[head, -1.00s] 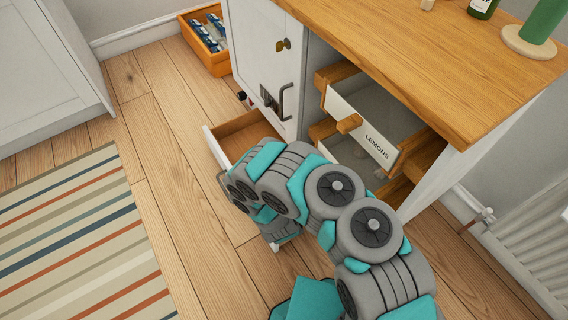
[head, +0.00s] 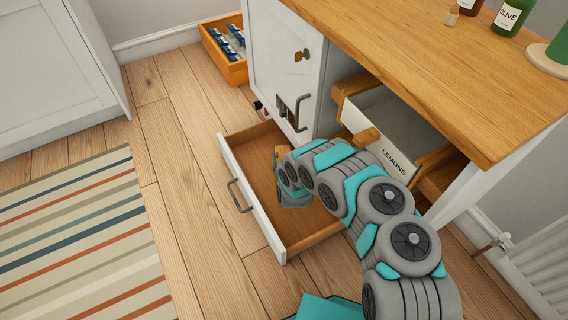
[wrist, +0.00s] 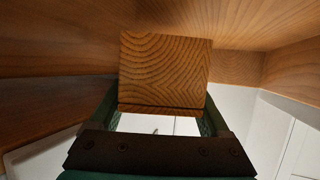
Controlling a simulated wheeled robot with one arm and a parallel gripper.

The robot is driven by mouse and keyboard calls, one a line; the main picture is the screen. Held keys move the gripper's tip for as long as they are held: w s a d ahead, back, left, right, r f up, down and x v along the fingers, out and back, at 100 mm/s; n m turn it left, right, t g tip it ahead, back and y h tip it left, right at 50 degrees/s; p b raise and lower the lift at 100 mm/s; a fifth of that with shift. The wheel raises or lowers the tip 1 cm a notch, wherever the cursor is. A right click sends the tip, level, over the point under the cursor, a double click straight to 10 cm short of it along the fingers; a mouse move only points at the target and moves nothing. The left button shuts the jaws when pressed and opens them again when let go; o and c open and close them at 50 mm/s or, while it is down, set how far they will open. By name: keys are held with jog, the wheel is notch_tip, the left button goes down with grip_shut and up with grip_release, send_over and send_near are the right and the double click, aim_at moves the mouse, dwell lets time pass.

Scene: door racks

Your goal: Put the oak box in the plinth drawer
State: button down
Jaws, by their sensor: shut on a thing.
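The oak box (wrist: 165,68), a wood block with curved grain, is held between the fingers of my gripper (wrist: 162,90) in the wrist view. The plinth drawer (head: 246,150) is pulled open low at the cabinet's foot, with a white front, a grey bar handle and a brown wooden inside. In the head view my gripper (head: 292,198) is over or inside this drawer. My arm hides the drawer's right part and most of the box. In the wrist view wooden surfaces surround the box; whether it touches them I cannot tell.
Above, a drawer labelled LEMONS (head: 395,160) stands open beside a white cabinet door (head: 283,60) with a handle. An orange crate (head: 233,72) with blue packets is on the floor behind. Bottles (head: 510,17) stand on the wooden counter (head: 420,60). Floor and striped rug (head: 75,240) are clear at left.

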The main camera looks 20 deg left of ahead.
jog(key=shift+f, duration=1.7)
jog(key=shift+f, duration=0.15)
grip_release()
jog(key=shift+s+d+r, duration=0.1)
jog(key=shift+s+r, duration=0.15)
jog(key=shift+r, duration=0.05)
jog(key=p+v, duration=0.1)
jog(key=v, duration=1)
jog(key=shift+s+d, duration=0.15)
jog(key=shift+d, duration=0.05)
